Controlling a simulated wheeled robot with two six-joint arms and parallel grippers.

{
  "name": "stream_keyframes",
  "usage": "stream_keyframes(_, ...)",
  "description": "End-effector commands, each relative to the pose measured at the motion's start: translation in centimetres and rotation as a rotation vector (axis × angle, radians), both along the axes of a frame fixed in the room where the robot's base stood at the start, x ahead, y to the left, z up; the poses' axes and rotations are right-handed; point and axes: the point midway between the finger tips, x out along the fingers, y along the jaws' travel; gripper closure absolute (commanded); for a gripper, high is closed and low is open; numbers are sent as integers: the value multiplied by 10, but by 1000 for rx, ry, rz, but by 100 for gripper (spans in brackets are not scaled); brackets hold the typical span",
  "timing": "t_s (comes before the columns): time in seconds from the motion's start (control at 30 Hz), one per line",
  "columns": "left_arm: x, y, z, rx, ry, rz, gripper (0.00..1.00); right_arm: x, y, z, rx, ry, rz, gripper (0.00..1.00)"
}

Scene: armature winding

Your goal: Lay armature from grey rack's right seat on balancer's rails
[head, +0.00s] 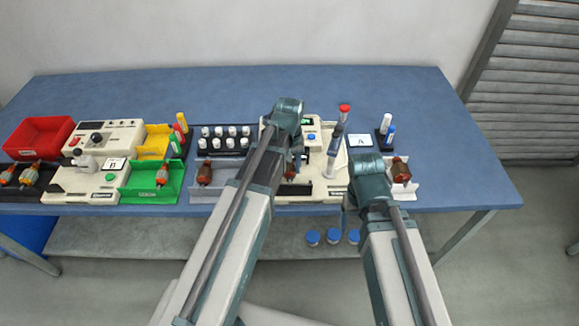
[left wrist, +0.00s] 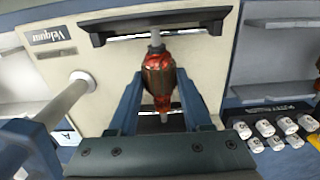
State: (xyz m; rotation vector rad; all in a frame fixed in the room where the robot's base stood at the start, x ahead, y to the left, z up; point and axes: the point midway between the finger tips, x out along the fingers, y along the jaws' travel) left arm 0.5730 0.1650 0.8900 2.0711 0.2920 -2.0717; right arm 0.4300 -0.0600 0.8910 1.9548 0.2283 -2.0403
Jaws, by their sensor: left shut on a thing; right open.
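My left gripper (head: 293,150) is over the balancer (head: 322,140), its jaws largely hidden by its own arm. In the left wrist view, its two blue fingers (left wrist: 160,98) are shut on a red-brown armature (left wrist: 159,76) with a grey shaft. The shaft end is at the black rail (left wrist: 155,28) of the balancer; whether it touches is unclear, and the other rail is mostly hidden behind the gripper. The grey rack (head: 200,194) holds another armature (head: 205,173) in its left seat; my arm hides its right side. My right gripper (head: 368,172) is open, its fingers mostly hidden.
A rack of white-capped vials (head: 225,140) stands behind the grey rack. A green tray (head: 140,190) with an armature is to the left. A pale tray (head: 405,190) with an armature (head: 401,170) sits beside my right gripper. A red-topped column (head: 336,140) rises at the balancer's right side.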

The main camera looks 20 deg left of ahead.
Motion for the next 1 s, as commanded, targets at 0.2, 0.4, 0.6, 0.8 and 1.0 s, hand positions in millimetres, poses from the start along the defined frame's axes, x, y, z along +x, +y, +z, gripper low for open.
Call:
stream_keyframes(0.2, 0, 0, 0, 0, 0, 0, 20, 0, 0, 0, 0, 0, 0, 24)
stream_keyframes(0.4, 0, 0, 0, 0, 0, 0, 16, 0, 0, 0, 0, 0, 0, 24)
stream_keyframes(0.6, 0, 0, 2, 0, 0, 0, 16, 0, 0, 2, 0, 0, 0, 24)
stream_keyframes(0.8, 0, 0, 14, 0, 0, 0, 16, 0, 0, 14, 0, 0, 0, 24)
stream_keyframes(1.0, 0, 0, 39, 0, 0, 0, 16, 0, 0, 39, 0, 0, 0, 24)
